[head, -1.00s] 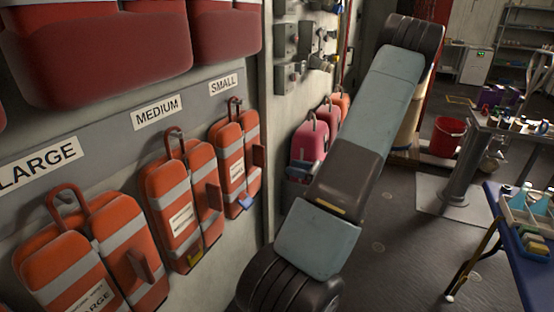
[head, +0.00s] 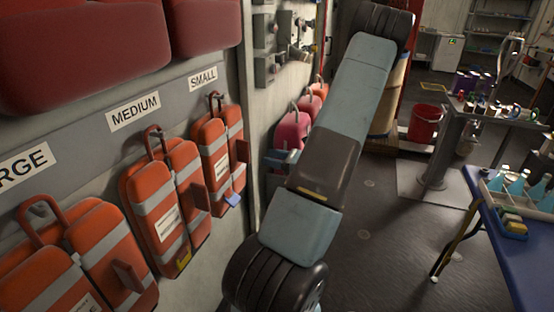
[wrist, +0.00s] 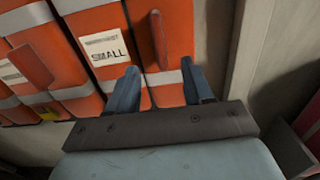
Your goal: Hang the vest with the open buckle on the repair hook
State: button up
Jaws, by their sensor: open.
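Orange vests with grey bands hang on the left wall in the head view: a large one (head: 92,252), a medium one (head: 168,205) with a yellow buckle piece (head: 183,259), and a small one (head: 219,158) with a blue buckle piece (head: 232,199). I cannot tell whether either buckle is open. The small vest (wrist: 105,50) also fills the wrist view's upper middle. My gripper (wrist: 160,70) is open and empty, its two blue fingers apart in front of that vest's lower part. Contact is unclear. I cannot make out which hook is the repair hook.
Pink and orange vests (head: 293,131) hang farther along the wall, partly behind my arm. A blue table (head: 510,240) with bottles in a tray stands at right. A grey bench (head: 490,117) and a red bucket (head: 425,123) stand behind. The floor between is clear.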

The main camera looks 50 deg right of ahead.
aim_at(249, 145)
jog(key=x, duration=0.9)
dwell(0.4)
grip_shut()
dwell(0.5)
jog(key=shift+r, duration=1.25)
jog(key=shift+w+r, duration=0.1)
jog(key=shift+r, duration=0.15)
